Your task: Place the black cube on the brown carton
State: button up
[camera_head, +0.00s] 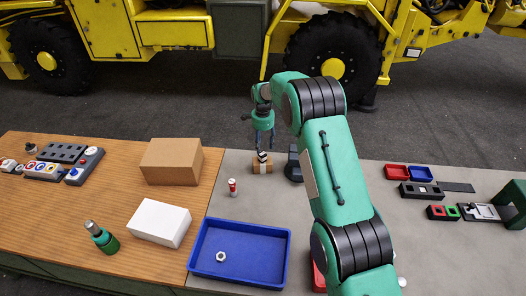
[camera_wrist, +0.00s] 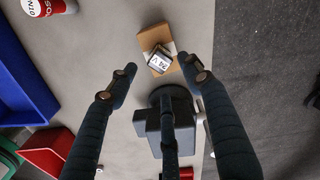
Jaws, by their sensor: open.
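A small black cube with a white label (camera_wrist: 159,61) sits on a small tan wooden block on the grey table in the wrist view. It also shows in the head view as a dark, white-marked piece (camera_head: 262,156). My gripper (camera_wrist: 157,65) is open and empty, pointing down, with its fingertips above and around the cube's near side. I cannot tell whether they touch it. In the head view my gripper (camera_head: 265,141) hangs just above the cube. The brown carton (camera_head: 171,162) stands closed on the wooden table to the left, its top bare.
A dark vise-like object (camera_head: 294,165) stands right beside the wooden block (camera_head: 264,167). A red-white can (camera_head: 232,187), blue tray (camera_head: 240,252) with a nut, and white box (camera_head: 159,222) lie nearer. Table between can and carton is clear.

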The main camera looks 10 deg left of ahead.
aim_at(263, 154)
jog(key=shift+r, duration=2.55)
